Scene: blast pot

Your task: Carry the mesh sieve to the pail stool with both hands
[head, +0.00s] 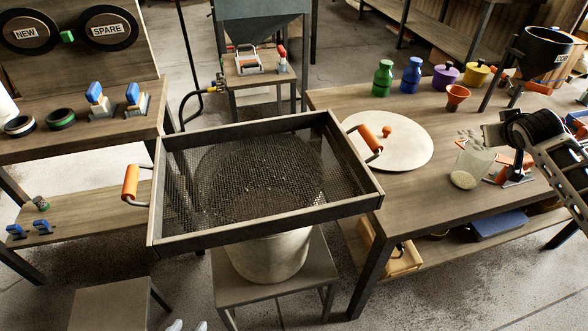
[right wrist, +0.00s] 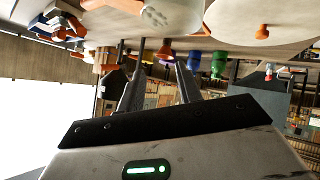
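The mesh sieve (head: 255,185) is a dark rectangular frame with a wire mesh, some grains on it, and orange handles at its left (head: 130,183) and right (head: 370,139). It sits over the pale pail (head: 268,258), whose rim it hides; exact contact cannot be seen. The pail stands on the stool (head: 236,292). My right gripper (right wrist: 154,50) is open and empty in the right wrist view, away from the handles.
The left bench (head: 75,141) holds rings and blue-topped tools.

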